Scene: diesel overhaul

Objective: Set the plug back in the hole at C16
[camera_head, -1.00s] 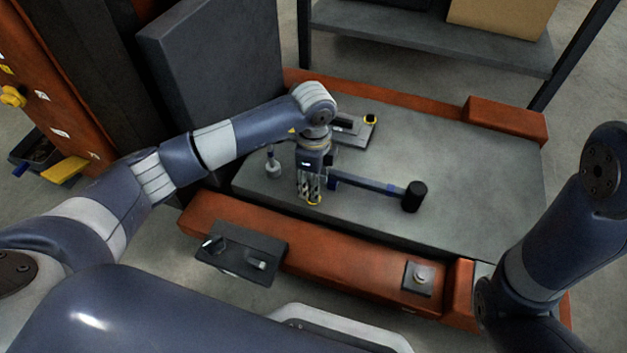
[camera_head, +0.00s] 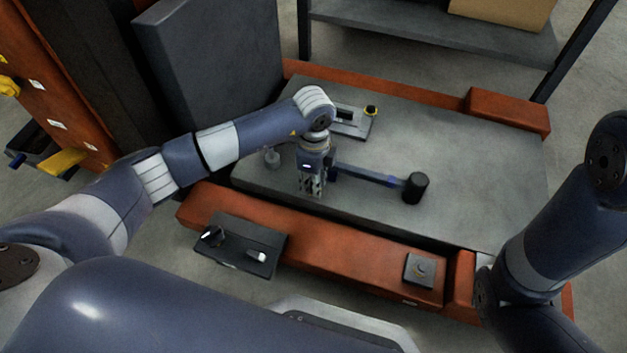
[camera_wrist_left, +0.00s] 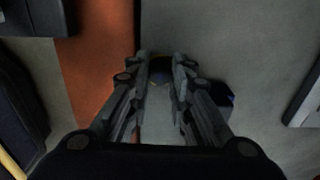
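My left gripper (camera_head: 312,193) points down, low over the grey tabletop, left of the hammer. In the left wrist view its fingertips (camera_wrist_left: 162,72) stand close on both sides of a small dark blue round thing (camera_wrist_left: 161,76) with a yellow rim, probably the plug. Whether the fingers press on it or only flank it I cannot tell. In the head view the fingers hide it. A yellow-ringed piece (camera_head: 371,110) sits on the plate at the back of the table. I can read no C16 label. My right gripper is out of view.
A hammer (camera_head: 415,188) lies right of the left gripper. A small grey knob-like part (camera_head: 272,158) stands to its left. The right tabletop is clear.

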